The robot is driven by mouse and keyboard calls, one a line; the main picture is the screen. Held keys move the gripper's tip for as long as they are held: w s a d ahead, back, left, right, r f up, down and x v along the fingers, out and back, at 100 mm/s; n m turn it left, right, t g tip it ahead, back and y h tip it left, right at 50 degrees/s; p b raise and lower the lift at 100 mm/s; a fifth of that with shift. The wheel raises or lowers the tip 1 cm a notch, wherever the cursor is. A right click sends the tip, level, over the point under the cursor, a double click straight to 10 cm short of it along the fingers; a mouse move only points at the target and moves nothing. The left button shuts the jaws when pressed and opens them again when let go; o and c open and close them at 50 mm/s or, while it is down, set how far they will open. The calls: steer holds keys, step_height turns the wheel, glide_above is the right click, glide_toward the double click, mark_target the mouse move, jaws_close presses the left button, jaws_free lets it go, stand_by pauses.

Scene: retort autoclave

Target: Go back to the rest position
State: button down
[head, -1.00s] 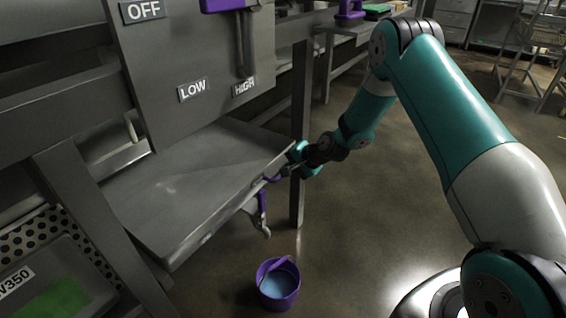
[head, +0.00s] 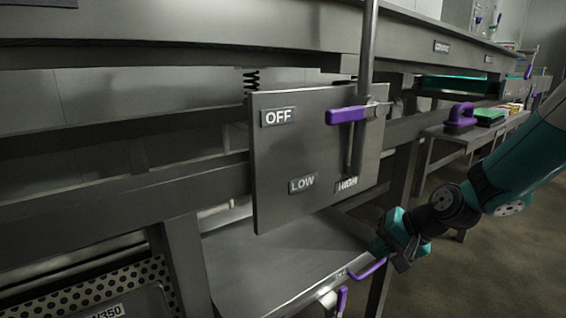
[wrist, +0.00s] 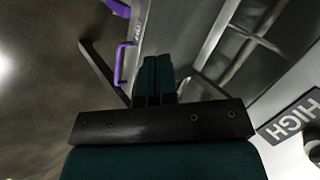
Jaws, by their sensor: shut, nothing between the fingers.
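My teal gripper (head: 382,246) is at the end of the arm at lower right in the head view, by the right edge of the grey lower shelf (head: 290,275). A purple loop handle (head: 368,270) on the shelf's front edge is just below the fingertips. In the wrist view, the teal fingers (wrist: 157,75) are together with nothing between them. The purple handle (wrist: 122,62) is left of them, and they appear apart from it.
A grey panel (head: 300,155) marked OFF, LOW and HIGH stands above the shelf, with a purple-handled lever (head: 346,115). Table legs are close to my arm. A perforated bin (head: 140,278) is at lower left. Open floor (head: 480,270) is at right.

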steer(key=s+a+r+n+g+h, duration=0.15)
steer(key=s+r+n, duration=0.25)
steer(key=s, duration=0.5)
steer(key=s+a+r+n+g, duration=0.25)
steer(key=s+r+n, duration=0.2)
steer(key=s, duration=0.55)
steer(key=s+a+r+n+g+h, duration=0.1)
steer(key=s+a+r+n, duration=0.3)
steer(key=s, duration=0.5)
step_height(320, 180, up, 26)
steer(key=d+p, duration=0.1)
steer(key=p, duration=2.5)
steer(key=shift+w+d+m, duration=0.25)
steer(key=shift+w+m, duration=0.05)
steer(key=shift+m, duration=0.15)
steer(key=shift+f, duration=0.1)
